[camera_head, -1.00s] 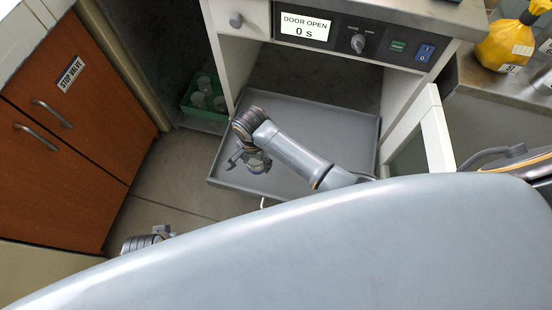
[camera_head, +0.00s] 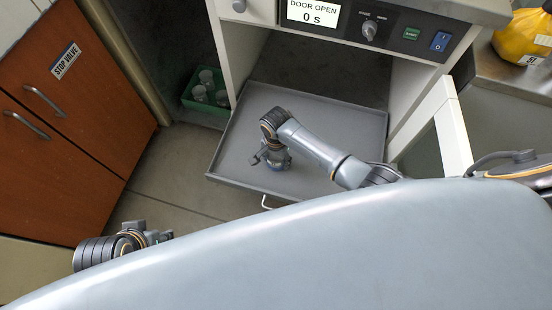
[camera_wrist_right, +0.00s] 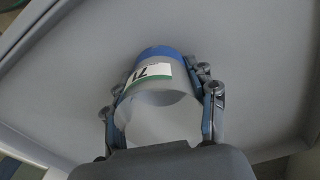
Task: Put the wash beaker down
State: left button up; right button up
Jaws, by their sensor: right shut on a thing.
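The wash beaker (camera_wrist_right: 160,85) is a pale, clear-walled cup with a blue band and a white label, seen in the right wrist view. My right gripper (camera_wrist_right: 160,95) is shut on it, with one finger on each side. In the head view my right gripper (camera_head: 270,157) is low over the grey pulled-out tray (camera_head: 325,125), with the beaker mostly hidden by the gripper. I cannot tell whether the beaker's base touches the tray. My left gripper (camera_head: 158,237) is at the lower left, partly hidden by my body, and its jaws are unclear.
The incubator's panel (camera_head: 370,25) reads "DOOR OPEN 0 s". A white door (camera_head: 450,125) stands open to the right. A green crate (camera_head: 205,98) with several beakers is on the floor at left. A yellow bottle (camera_head: 525,38) stands on the right counter. The tray around the gripper is clear.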

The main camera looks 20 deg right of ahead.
jog(key=shift+f, duration=0.1)
jog(key=o, duration=1.2)
jog(key=shift+c, duration=0.2)
